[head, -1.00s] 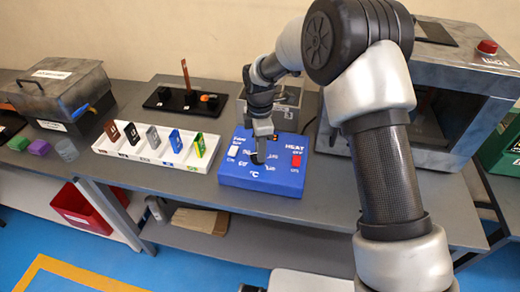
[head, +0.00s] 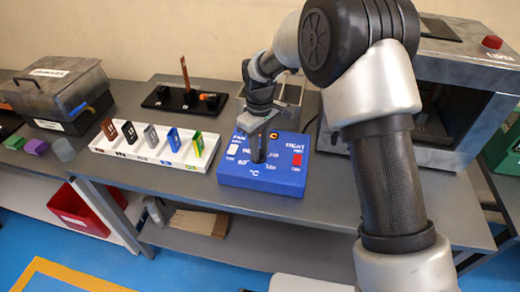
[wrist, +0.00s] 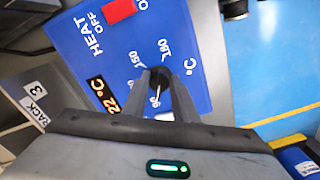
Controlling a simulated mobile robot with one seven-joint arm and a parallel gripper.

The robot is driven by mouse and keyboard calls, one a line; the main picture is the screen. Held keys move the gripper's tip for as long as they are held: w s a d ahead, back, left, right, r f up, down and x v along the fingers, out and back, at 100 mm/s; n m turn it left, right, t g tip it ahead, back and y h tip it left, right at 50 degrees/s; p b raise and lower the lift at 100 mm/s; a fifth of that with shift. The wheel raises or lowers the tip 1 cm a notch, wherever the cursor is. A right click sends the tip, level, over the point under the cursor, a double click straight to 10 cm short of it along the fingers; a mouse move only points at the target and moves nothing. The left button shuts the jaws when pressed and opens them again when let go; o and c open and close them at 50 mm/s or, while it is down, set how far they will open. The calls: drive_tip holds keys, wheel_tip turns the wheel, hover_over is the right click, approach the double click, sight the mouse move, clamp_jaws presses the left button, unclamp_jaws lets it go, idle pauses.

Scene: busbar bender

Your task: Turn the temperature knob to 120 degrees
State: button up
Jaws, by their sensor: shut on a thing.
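The blue control box (head: 235,174) sits on the grey bench with a temperature dial on its top. It also shows in the wrist view (wrist: 195,38). The black temperature knob (wrist: 160,74) is between the two fingers of my gripper (wrist: 161,82), which is shut on it. Printed marks 150 and 180 are readable around the knob; other marks are partly hidden by the fingers. The orange display (wrist: 103,95) reads about 22 °C. In the head view my gripper (head: 258,158) points down onto the dial and hides the knob. The knob's exact setting cannot be told.
A red HEAT switch (head: 297,159) and a white FAN switch (head: 234,149) flank the dial. A white rack (head: 150,152) with coloured pieces stands left of the box. A grey oven-like machine (head: 465,90) stands at the right. Bench before the box is clear.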

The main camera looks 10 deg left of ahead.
drive_tip(key=m, duration=0.6)
drive_tip(key=shift+a+m+b, duration=0.15)
drive_tip(key=shift+m+b, duration=0.15)
drive_tip(key=shift+b, duration=0.1)
drive_tip(key=m, duration=0.5)
drive_tip(key=shift+s+a, duration=0.1)
drive_tip(key=shift+a, duration=0.05)
drive_tip(key=shift+m, duration=0.3)
drive_tip(key=o, duration=1)
drive_tip(key=shift+r, duration=0.15)
wheel_tip(320, 180, up, 17)
drive_tip(key=shift+r+p, duration=0.1)
drive_tip(key=shift+p, duration=0.25)
